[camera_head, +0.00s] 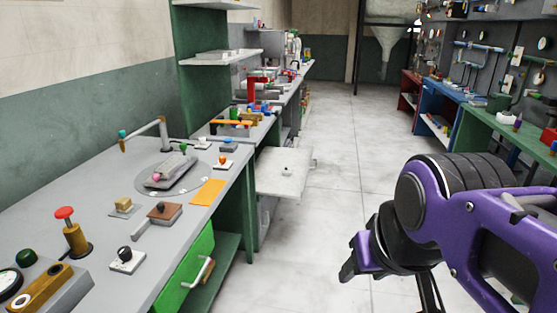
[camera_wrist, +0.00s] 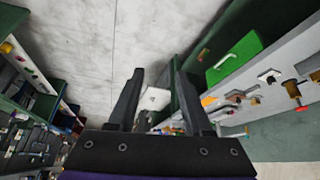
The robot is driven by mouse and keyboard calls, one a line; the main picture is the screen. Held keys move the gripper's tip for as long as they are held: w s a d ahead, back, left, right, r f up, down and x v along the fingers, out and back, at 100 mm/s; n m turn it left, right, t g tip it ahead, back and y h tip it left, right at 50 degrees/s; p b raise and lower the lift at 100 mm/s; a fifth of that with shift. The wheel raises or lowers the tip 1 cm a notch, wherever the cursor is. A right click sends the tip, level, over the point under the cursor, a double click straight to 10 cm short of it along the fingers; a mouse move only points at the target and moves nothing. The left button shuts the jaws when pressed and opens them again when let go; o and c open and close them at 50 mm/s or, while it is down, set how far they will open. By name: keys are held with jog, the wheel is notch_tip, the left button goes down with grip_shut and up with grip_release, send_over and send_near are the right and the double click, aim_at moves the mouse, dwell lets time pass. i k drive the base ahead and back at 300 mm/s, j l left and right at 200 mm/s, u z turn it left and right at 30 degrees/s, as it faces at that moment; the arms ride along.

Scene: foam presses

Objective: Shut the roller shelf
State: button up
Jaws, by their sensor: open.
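A pale flat shelf (camera_head: 283,172), which looks like the roller shelf, juts out from the left row of benches into the aisle. It has a small dark knob on its top. In the wrist view the pale shelf (camera_wrist: 154,98) shows between my fingers, well beyond them. My gripper (camera_head: 350,268) is at the lower right of the head view, over the aisle floor and apart from the shelf. In the wrist view my gripper (camera_wrist: 157,68) has its two dark fingers spread with nothing between them. The shelf's runners are hidden.
A green drawer (camera_head: 189,268) with a pale handle is under the near grey bench (camera_head: 75,190), which holds several knobs and levers. Blue and green benches (camera_head: 440,105) line the right side. The aisle floor (camera_head: 340,130) between the rows is clear.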

aim_at(270, 165)
jog(key=i+l, duration=0.3)
jog(key=i, duration=0.15)
jog(key=i+l, duration=0.25)
jog(key=i, duration=0.15)
